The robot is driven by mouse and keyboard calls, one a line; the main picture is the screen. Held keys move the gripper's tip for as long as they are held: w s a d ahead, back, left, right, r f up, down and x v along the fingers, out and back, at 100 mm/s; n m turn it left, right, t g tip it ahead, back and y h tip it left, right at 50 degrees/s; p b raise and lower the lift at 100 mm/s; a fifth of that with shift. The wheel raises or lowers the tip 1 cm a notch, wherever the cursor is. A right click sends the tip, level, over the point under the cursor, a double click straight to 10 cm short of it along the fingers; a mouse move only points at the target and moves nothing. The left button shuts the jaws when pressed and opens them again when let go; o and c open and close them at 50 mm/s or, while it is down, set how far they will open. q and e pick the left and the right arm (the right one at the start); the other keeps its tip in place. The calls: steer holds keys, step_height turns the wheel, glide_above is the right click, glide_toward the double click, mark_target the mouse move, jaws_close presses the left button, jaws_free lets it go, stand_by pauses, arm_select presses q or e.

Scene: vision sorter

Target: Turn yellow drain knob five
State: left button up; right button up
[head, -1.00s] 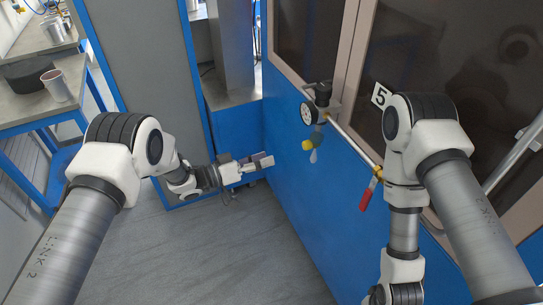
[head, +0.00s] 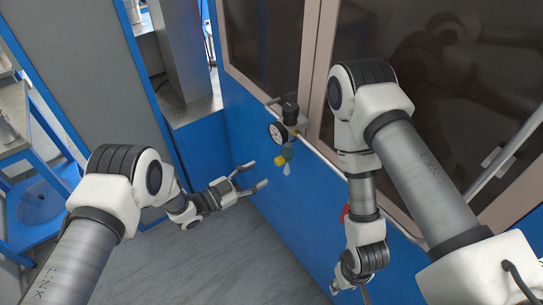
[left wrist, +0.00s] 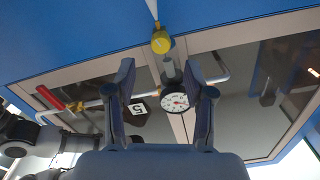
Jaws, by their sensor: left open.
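The yellow drain knob (head: 280,160) sits below a round gauge (head: 277,134) on the blue machine front, with a pale tapered piece under it. My left gripper (head: 259,174) is open and empty, left of the knob and apart from it, pointing toward it. In the left wrist view, the yellow knob (left wrist: 160,43) shows just beyond the gap between the open fingertips (left wrist: 160,66). The plate with the number 5 (left wrist: 138,108) shows there beside the gauge; in the head view my right arm hides it. My right gripper (head: 348,286) is low at the bottom, its jaws unclear.
A pipe (left wrist: 90,103) with a red handle (left wrist: 50,97) runs from the gauge unit along the machine; my right arm mostly covers the handle in the head view. Dark windows (head: 265,45) are above the blue panel. A blue-framed bench (head: 15,120) stands at left. Grey floor (head: 200,260) is clear.

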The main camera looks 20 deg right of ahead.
mark_target(276, 163)
arm_select(q)
steer(key=p+x, duration=0.1)
steer(key=x, duration=0.6)
steer(key=shift+w+d+f, duration=0.1)
steer(key=shift+w+f, duration=0.05)
jaws_close()
